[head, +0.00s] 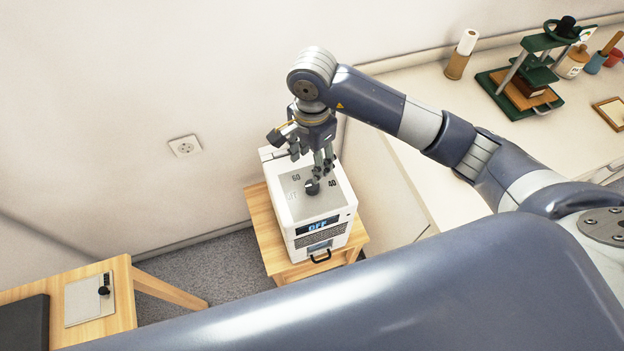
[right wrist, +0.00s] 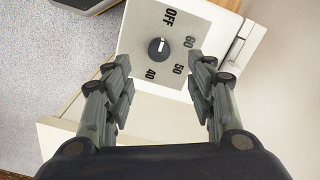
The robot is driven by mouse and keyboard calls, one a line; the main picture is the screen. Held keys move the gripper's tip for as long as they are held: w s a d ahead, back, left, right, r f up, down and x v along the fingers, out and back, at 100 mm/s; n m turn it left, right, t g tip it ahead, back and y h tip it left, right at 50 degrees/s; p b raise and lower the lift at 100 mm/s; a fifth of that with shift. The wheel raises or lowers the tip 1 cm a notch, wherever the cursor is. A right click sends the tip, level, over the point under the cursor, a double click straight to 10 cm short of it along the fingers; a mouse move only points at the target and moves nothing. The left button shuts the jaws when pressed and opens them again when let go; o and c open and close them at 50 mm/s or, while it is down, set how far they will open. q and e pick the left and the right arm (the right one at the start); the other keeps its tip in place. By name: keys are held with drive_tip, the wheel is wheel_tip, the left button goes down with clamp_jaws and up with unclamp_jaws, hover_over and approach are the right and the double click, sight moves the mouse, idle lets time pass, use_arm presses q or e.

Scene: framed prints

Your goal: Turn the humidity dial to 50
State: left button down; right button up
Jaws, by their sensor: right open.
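The humidity dial (head: 312,187) is a small round black knob on the grey top plate of a white box (head: 322,222). The box's front display (head: 317,226) reads OFF. In the right wrist view the dial (right wrist: 158,48) has a white mark that looks turned toward OFF. The labels OFF, 60, 50 and 40 stand around it. My right gripper (head: 322,166) points down just above the dial, open. In the wrist view its fingers (right wrist: 163,75) are apart, with the dial beyond them and nothing between them. My left gripper is out of view.
The box stands on a small wooden stand (head: 264,222) near the wall. A white counter (head: 425,95) on the right holds a green press (head: 530,75) and bottles. A wooden table (head: 118,300) is at lower left. Grey floor lies between.

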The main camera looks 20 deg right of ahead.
sight(312, 185)
wheel_tip(312, 185, down, 10)
drive_tip(key=p, duration=0.2)
drive_tip(key=shift+d+r+p, duration=0.15)
drive_tip(key=shift+r+p, duration=0.1)
drive_tip(key=shift+p, duration=0.1)
drive_tip(key=shift+f, duration=0.6)
drive_tip(key=c, duration=1.1)
